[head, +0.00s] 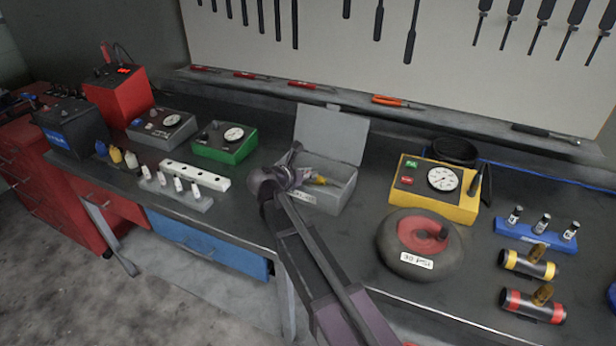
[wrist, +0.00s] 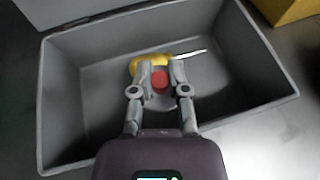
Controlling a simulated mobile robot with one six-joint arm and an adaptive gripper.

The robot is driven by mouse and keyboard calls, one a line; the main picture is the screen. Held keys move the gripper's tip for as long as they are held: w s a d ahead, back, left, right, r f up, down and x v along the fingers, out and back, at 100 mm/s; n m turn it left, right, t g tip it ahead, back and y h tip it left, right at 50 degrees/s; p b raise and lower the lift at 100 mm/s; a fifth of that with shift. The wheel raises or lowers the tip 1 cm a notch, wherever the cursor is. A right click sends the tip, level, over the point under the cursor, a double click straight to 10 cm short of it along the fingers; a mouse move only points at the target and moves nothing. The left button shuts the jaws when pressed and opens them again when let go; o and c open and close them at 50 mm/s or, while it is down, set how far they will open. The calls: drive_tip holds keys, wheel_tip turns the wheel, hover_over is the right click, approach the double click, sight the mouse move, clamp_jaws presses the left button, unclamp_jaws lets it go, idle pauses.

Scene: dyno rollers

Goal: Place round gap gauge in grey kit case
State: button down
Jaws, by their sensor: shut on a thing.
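The open grey kit case (head: 338,200) stands on the bench with its lid (head: 331,134) raised at the back. In the wrist view its grey walls (wrist: 62,110) surround my gripper (wrist: 162,72). The jaws are shut on a small round red piece (wrist: 160,82), seemingly the round gap gauge, held over the inside of the case. I cannot tell whether it touches the floor. Beyond the fingertips is a yellow-handled tool (wrist: 150,62) with a thin metal shaft, inside the case. In the head view my arm hides the case's left side and the held piece.
A yellow dial tester (head: 437,190) and a dark round item with a red centre (head: 420,244) stand right of the case. A green dial box (head: 226,143) and a white block (head: 194,175) are to its left. A ledge with tools (head: 300,86) runs behind.

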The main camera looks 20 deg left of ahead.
drive_tip(key=shift+f+b, duration=0.6)
idle(0.3)
drive_tip(key=c, duration=0.6)
unclamp_jaws()
drive_tip(key=shift+c, duration=0.2)
drive_tip(key=shift+r, duration=0.2)
drive_tip(key=shift+r+p, duration=0.4)
drive_tip(key=shift+p, duration=0.25)
drive_tip(key=shift+s+r, duration=0.15)
drive_tip(key=shift+r, duration=0.1)
drive_tip(key=p+v, duration=0.4)
drive_tip(key=v, duration=0.7)
drive_tip(key=shift+s+a+p, duration=0.2)
drive_tip(key=shift+s+p, duration=0.1)
drive_tip(key=shift+s, duration=0.05)
drive_tip(key=shift+f, duration=0.1)
